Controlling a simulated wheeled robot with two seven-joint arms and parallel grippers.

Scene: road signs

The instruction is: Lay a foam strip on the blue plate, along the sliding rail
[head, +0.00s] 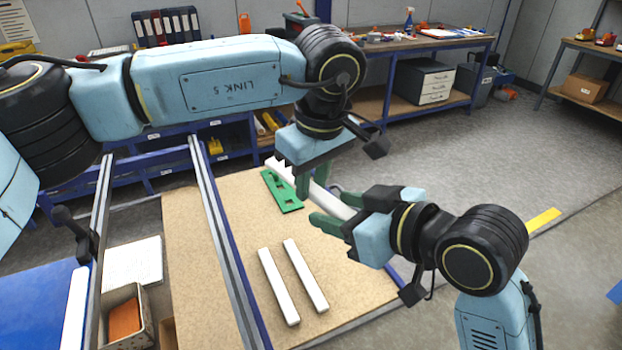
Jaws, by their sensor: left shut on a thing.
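My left gripper (305,185) is shut on a white foam strip (330,200), held slanting above the wooden board. My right gripper (333,212) is open, its green fingers on either side of the strip's near end; contact is not clear. Two more white foam strips (278,285) (305,275) lie side by side on the board. The blue plate (35,310) is at the lower left, partly out of view. Another white strip (75,315) lies along its right edge, beside the grey sliding rail (98,235).
A green template (283,190) lies on the wooden board (350,285) behind the loose strips. A second long rail (222,240) runs along the board's left side. A box with an orange-brown block (125,318) and a white slab (133,262) sit between the rails.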

